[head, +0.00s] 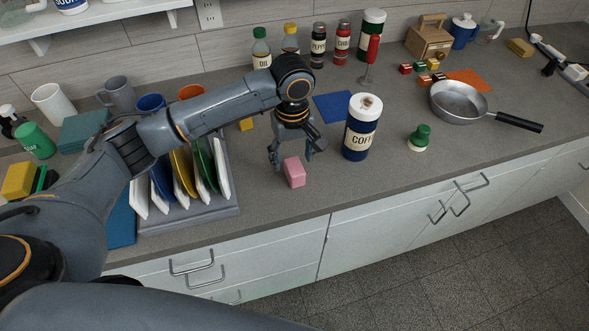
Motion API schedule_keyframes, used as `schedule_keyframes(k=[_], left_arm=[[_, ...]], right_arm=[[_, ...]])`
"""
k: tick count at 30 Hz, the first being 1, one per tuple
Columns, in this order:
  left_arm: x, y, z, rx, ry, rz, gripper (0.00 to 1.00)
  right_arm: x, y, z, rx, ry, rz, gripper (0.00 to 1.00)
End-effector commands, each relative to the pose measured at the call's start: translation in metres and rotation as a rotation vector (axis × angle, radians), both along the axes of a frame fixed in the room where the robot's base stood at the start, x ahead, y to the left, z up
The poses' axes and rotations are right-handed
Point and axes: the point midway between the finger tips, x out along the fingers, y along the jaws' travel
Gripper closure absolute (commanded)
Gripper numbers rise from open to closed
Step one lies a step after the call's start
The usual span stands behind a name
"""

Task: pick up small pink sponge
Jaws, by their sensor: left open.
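The small pink sponge (294,173) stands on the grey countertop near its front edge, left of the coffee canister. My left gripper (294,158) comes down from above with its fingers apart. One finger is at the upper left of the sponge and the other at its upper right. The gripper looks just above or behind the sponge; I cannot tell whether it touches it. Nothing is seen held in it. My right gripper is not in view.
A coffee canister (361,128) stands close to the right of the gripper. A rack with plates (187,213) is at the left. A green-topped shaker (419,137) and a frying pan (459,100) are further right. The counter in front of the canister is clear.

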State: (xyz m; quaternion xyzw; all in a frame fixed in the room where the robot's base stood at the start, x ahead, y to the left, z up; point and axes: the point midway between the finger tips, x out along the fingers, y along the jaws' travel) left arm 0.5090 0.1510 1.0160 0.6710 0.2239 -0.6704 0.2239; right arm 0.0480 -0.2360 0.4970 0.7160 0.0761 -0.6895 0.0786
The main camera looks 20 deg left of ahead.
Motion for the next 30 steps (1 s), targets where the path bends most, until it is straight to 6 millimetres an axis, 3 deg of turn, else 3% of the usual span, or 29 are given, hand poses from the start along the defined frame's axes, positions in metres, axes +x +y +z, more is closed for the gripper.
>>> schedule_keyframes(k=[5, 10, 15, 23, 27, 30], left_arm=[[0.001, 0.000, -0.011, 0.001, 0.001, 0.000, 0.36], [0.007, -0.001, -0.034, 0.002, 0.002, 0.001, 0.36], [0.008, -0.001, -0.054, 0.001, -0.001, -0.001, 0.36], [0.008, -0.001, -0.058, 0.000, -0.002, -0.002, 0.36], [0.008, -0.001, -0.058, 0.000, -0.002, -0.002, 0.64], [0.008, -0.001, -0.058, 0.000, -0.002, -0.002, 0.80]], right_arm=[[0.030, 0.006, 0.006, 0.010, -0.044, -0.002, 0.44], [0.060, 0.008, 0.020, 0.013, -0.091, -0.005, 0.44], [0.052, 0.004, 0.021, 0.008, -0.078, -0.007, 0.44], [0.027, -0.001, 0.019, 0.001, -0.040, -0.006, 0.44], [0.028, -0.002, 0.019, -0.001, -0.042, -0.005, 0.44], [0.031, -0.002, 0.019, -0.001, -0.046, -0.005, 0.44]])
